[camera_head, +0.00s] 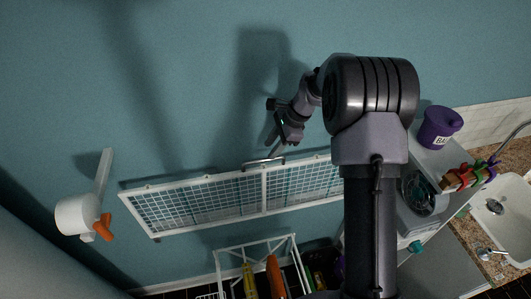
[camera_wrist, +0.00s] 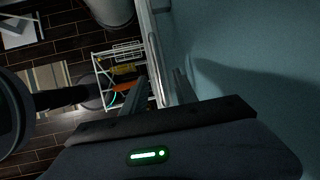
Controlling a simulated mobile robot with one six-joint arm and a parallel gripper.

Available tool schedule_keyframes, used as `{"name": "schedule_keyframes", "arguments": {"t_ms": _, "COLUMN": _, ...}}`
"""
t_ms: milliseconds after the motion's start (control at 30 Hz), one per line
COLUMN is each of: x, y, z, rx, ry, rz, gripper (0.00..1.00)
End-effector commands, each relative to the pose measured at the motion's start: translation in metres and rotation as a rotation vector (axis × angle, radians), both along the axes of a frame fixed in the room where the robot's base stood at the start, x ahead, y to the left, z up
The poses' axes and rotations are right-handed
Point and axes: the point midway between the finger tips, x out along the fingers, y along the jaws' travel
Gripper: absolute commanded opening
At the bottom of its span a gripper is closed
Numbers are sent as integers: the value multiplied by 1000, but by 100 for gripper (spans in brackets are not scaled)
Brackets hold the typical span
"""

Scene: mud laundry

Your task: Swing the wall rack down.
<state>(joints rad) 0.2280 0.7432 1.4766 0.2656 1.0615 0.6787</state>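The wall rack (camera_head: 265,190) is a white-framed panel with a wire grid, at the blue wall in the middle of the head view. Its exact angle to the wall is hard to tell. A metal bar handle (camera_head: 262,162) sits at the middle of its upper edge. My gripper (camera_head: 277,143) is just above the right end of the handle, pointing down. In the wrist view my gripper (camera_wrist: 158,88) has two fingers apart, with a pale edge of the rack (camera_wrist: 152,45) running between and beyond them. Whether a finger touches the handle cannot be told.
A white wall fixture (camera_head: 78,215) with an orange part is at left. A purple bin (camera_head: 440,127) and a sink (camera_head: 500,215) are at right. My arm hides the rack's right end.

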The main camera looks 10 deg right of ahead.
Motion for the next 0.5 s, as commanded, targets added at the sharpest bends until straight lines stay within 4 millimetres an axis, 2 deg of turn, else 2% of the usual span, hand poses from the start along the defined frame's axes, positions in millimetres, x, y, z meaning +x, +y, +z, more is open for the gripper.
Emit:
{"name": "schedule_keyframes", "arguments": {"t_ms": 100, "x": 4, "y": 10, "z": -22, "rx": 1, "ry": 3, "rz": 1, "gripper": 34}}
{"name": "schedule_keyframes", "arguments": {"t_ms": 200, "x": 7, "y": 16, "z": -35, "rx": 1, "ry": 1, "rz": 1, "gripper": 34}}
{"name": "schedule_keyframes", "arguments": {"t_ms": 333, "x": 9, "y": 19, "z": -45, "rx": 0, "ry": 0, "rz": 0, "gripper": 34}}
{"name": "schedule_keyframes", "arguments": {"t_ms": 500, "x": 9, "y": 20, "z": -47, "rx": 0, "ry": -1, "rz": 1, "gripper": 34}}
